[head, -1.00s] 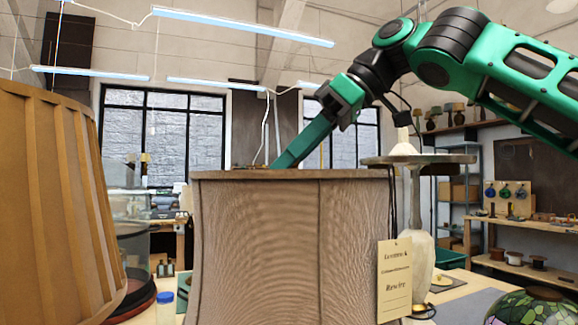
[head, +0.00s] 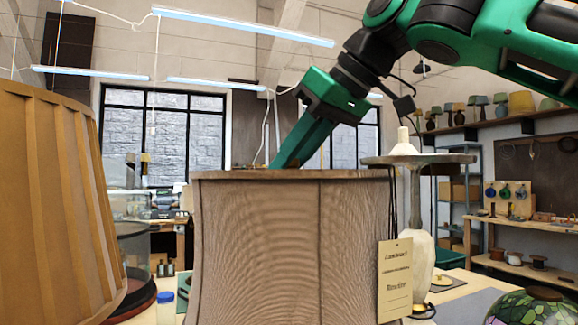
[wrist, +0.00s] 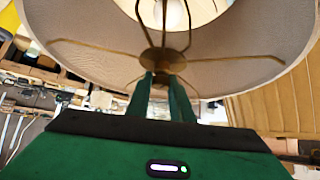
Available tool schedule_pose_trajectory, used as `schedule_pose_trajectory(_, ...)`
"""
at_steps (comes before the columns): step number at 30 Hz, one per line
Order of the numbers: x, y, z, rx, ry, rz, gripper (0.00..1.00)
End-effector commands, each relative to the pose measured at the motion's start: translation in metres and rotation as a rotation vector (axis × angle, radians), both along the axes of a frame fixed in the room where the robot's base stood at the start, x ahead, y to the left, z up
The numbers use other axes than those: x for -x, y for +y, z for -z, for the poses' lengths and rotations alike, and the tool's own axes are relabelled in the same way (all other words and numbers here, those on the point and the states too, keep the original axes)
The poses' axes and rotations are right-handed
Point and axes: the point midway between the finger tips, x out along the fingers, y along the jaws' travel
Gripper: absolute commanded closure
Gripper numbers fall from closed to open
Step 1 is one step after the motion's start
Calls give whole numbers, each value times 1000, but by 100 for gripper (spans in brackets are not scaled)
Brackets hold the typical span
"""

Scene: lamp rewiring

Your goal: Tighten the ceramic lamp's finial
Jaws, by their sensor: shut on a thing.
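The lamp's shade (head: 290,250), a brown-grey fabric drum, fills the middle of the head view. The lamp's body is hidden below it. My gripper (head: 277,165) reaches down from the upper right to the shade's top rim. In the wrist view, my gripper (wrist: 162,80) has its two green fingers close together at the hub in the middle of the shade's frame (wrist: 225,59). They are shut on the finial, which the fingertips mostly hide. A round brass disc (wrist: 163,63) shows at the hub, with a pale bulb (wrist: 168,14) beyond it.
A large pleated tan shade (head: 55,200) stands close at the left. A paper tag (head: 395,278) hangs at the shade's right side. A pale lamp stand with a round top plate (head: 420,159) and a stained-glass shade (head: 535,307) are at the right. Shelves (head: 500,122) line the back right.

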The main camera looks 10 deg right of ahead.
Motion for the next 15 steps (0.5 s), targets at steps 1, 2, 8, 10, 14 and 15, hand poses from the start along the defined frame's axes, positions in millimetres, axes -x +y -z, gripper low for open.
schedule_pose_trajectory(1,-1,-1,0,1,1,23,100)
schedule_pose_trajectory(2,-1,-1,0,1,1,33,100)
schedule_pose_trajectory(8,-1,-1,1,1,1,89,100)
schedule_pose_trajectory(10,-1,-1,1,1,1,103,100)
schedule_pose_trajectory(14,0,-1,1,2,1,124,100)
schedule_pose_trajectory(15,0,-1,1,1,1,129,100)
